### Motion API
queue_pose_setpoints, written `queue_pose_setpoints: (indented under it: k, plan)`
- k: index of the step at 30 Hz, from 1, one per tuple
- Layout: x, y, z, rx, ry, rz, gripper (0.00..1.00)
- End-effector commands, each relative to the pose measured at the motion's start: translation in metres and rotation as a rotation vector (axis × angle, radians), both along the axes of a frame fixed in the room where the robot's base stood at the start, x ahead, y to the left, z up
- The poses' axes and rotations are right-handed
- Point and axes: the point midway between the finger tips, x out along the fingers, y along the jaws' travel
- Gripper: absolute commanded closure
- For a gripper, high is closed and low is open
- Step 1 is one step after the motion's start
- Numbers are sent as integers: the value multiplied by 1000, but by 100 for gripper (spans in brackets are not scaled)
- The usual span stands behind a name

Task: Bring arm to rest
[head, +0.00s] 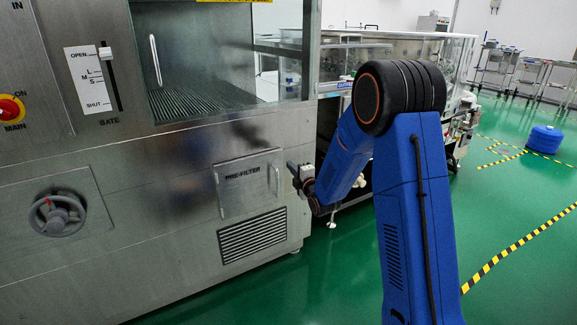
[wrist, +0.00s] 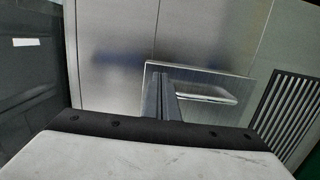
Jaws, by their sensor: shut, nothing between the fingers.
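My gripper (head: 298,172) is at the end of my blue arm, in front of the steel washer (head: 160,185) near its right edge. In the wrist view my gripper (wrist: 163,95) has its fingers together with nothing between them. The pre-filter panel (head: 235,200) with its upright handle is just left of the gripper in the head view, and it appears shut. In the wrist view the panel (wrist: 220,80) lies behind the fingers. I cannot tell how far the fingertips are from the panel, but no contact shows.
A vent grille (head: 252,238) is below the panel. A handwheel (head: 57,214), a gate lever (head: 105,53) and a red main switch (head: 11,109) are on the washer's left part. A steel and glass unit (head: 390,48) stands behind my arm. Green floor (head: 520,215) on the right is open.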

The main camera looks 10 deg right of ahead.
Motion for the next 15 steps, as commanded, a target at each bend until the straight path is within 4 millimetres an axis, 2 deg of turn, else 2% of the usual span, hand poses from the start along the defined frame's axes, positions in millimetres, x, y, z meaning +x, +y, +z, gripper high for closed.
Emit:
queue_pose_setpoints:
  k: [9, 15]
  plan:
    - [-47, -16, 0, 0, 1, -2, 100]
    - [-64, -21, 0, 0, 2, 0, 100]
